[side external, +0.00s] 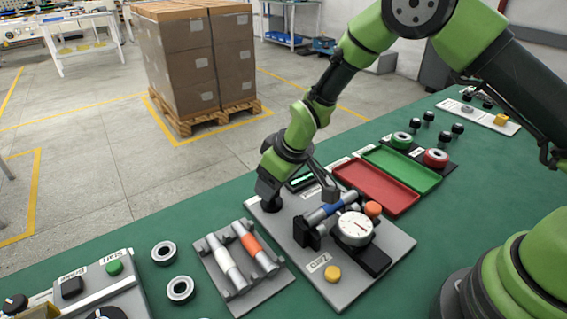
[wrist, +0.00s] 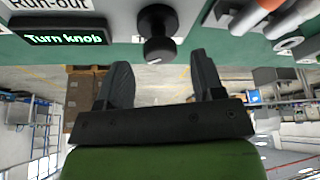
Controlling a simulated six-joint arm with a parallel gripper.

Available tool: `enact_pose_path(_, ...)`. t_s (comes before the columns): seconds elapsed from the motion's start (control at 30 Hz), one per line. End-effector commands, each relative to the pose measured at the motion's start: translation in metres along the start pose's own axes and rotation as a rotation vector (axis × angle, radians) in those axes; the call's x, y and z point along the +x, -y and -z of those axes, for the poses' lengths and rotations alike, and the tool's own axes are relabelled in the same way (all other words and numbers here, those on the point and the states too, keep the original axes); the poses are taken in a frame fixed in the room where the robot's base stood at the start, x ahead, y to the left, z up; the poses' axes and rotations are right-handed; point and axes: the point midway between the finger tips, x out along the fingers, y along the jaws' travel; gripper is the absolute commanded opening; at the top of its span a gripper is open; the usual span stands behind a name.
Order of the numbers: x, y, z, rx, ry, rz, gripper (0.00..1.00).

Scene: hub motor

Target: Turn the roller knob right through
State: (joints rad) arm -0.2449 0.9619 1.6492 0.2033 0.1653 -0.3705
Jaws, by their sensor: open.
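The black roller knob (wrist: 157,32) stands out from the grey run-out station at the top middle of the wrist view. My gripper (wrist: 161,65) is open and empty, its two dark fingers apart and pointing toward the knob. The knob appears ahead of the fingertips, between their lines; I see no contact. In the side view my gripper is low at the station's left end, where the knob is hard to tell from the dark gripper parts. A roller with a blue middle (side external: 340,204) lies on the station beside a round dial gauge (side external: 355,228). A display (wrist: 65,38) reads "Turn knob".
A grey rack (side external: 231,290) holds a white and an orange-banded roller left of the station. A red tray (side external: 376,188) and a green tray (side external: 402,169) lie behind. A yellow button (side external: 333,273) is at the station's front. Two bearing rings (side external: 180,289) lie on the green table.

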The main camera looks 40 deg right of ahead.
Motion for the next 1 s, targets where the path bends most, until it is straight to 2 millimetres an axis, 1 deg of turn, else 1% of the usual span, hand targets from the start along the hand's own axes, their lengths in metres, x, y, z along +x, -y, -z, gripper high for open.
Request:
enact_pose_path(0.03, -0.011, 0.0, 0.001, 0.0, -0.004, -0.001, 0.62)
enact_pose_path(0.2, -0.043, 0.0, 0.001, -0.001, -0.004, -0.001, 0.62)
enact_pose_path(0.3, -0.058, 0.0, 0.001, -0.001, -0.004, -0.001, 0.62)
enact_pose_path(0.4, -0.069, 0.0, 0.001, 0.0, -0.003, -0.001, 0.62)
enact_pose_path(0.6, -0.077, -0.001, 0.0, -0.001, -0.002, -0.001, 0.62)
enact_pose_path(0.87, -0.077, -0.001, 0.0, -0.002, 0.0, -0.001, 0.62)
enact_pose_path(1.0, -0.075, -0.006, 0.0, -0.06, 0.021, 0.011, 0.62)
